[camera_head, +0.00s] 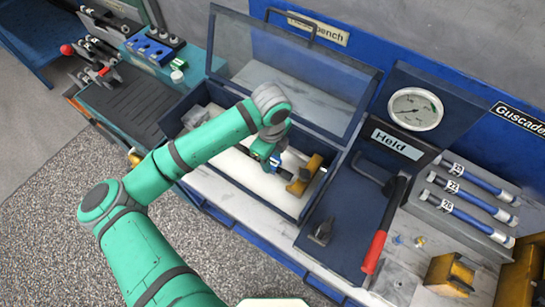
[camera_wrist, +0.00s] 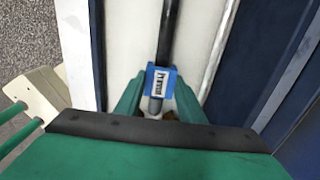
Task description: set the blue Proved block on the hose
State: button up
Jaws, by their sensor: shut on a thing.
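The blue block (camera_wrist: 161,79), with a white label whose lettering is too small to read surely, sits between the green fingers of my gripper (camera_wrist: 160,108) in the wrist view. My gripper is shut on it. The dark hose (camera_wrist: 168,30) runs from the top of the wrist view down to the block, and a greyish end shows below it. The block lies over the hose in this view; I cannot tell whether it touches. In the head view my gripper (camera_head: 265,157) is inside the open bench box, with a bit of the blue block (camera_head: 276,160) beside it. My arm hides most of the hose there.
The box's clear lid (camera_head: 290,55) stands open behind. A brass-coloured fixture (camera_head: 305,175) is close to the right of my gripper. The box wall (camera_head: 245,193) runs along the front. Further right are a red-handled lever (camera_head: 375,250), a gauge (camera_head: 415,109) and several labelled blue cylinders (camera_head: 470,185).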

jog(key=shift+f, duration=0.55)
jog(key=o, duration=1.1)
notch_tip(320, 180, up, 11)
jog(key=shift+f, duration=0.1)
dwell(0.4)
